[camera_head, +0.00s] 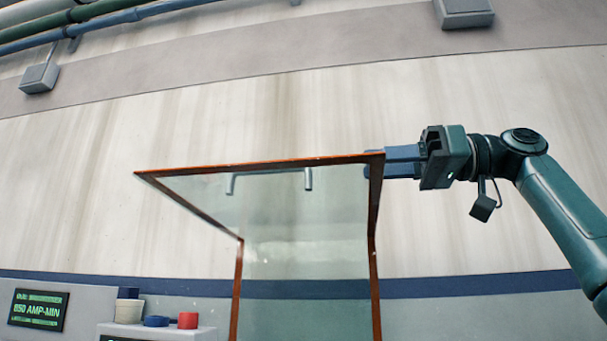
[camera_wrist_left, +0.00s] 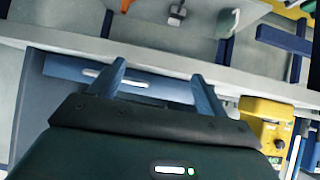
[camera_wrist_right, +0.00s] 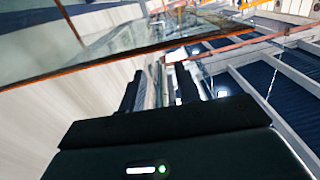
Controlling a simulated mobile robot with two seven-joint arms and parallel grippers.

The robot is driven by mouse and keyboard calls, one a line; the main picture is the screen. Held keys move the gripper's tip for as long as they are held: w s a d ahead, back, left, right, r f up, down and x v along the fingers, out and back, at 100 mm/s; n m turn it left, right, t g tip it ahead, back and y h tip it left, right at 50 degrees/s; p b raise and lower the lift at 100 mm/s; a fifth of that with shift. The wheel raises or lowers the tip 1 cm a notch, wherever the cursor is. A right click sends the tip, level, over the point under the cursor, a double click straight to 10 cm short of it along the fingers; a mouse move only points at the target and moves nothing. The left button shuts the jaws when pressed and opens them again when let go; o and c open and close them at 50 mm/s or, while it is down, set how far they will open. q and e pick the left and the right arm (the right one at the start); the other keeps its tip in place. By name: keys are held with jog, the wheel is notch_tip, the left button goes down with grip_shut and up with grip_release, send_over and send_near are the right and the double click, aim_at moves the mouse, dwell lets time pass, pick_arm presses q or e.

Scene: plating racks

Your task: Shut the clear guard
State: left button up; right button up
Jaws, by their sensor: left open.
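The clear guard (camera_head: 310,205) is a transparent bent panel with an orange-brown frame. Its upper part juts out raised, and its lower part hangs down out of the head view. A grey bar handle (camera_head: 270,173) shows on the upper part. My right gripper (camera_head: 378,163) is at the guard's top right corner, with its finger ends partly behind the frame. Its fingers (camera_wrist_right: 158,68) stand apart, close to the guard's edge (camera_wrist_right: 120,55) in the right wrist view; contact is unclear. My left gripper (camera_wrist_left: 162,72) is open and empty, seen only in its wrist view.
A green-lettered display (camera_head: 38,309) and a ledge with a red block (camera_head: 188,320) and small cups stand at lower left. The left wrist view shows a grey rail (camera_wrist_left: 180,62) and a yellow box (camera_wrist_left: 265,120) at right.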

aim_at(314, 190)
jog(key=a, duration=0.3)
jog(key=w+a, duration=0.1)
jog(key=a, duration=0.6)
jog(key=shift+w+r+p, duration=0.1)
jog(key=shift+w+p, duration=0.05)
jog(key=shift+p, duration=0.2)
jog(key=shift+w+a, duration=0.25)
jog(key=shift+a, duration=0.55)
grip_shut()
